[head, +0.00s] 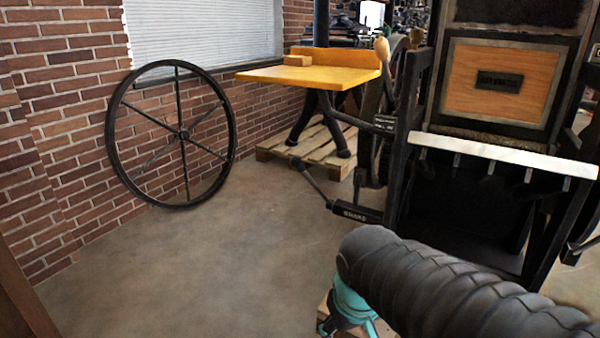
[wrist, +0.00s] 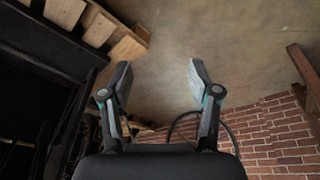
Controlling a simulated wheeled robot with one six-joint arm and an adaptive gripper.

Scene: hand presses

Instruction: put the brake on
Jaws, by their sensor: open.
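A black hand press (head: 455,135) with a wooden panel stands at the right in the head view. A lever with a pale wooden knob (head: 382,48) rises at its left side, with a small label plate (head: 385,122) below; its text is too small to read surely. A dark pedal-like lever (head: 312,182) slants up from a floor-level bar lettered "GUARD" (head: 357,214). I cannot tell which part is the brake. My gripper (wrist: 160,80) is open and empty in the wrist view, apart from everything. In the head view my arm mostly hides it.
A large spoked wheel (head: 183,133) leans against the brick wall (head: 60,110) at left. The floor (head: 200,260) between is clear. A white-edged shelf (head: 500,154) juts from the press.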

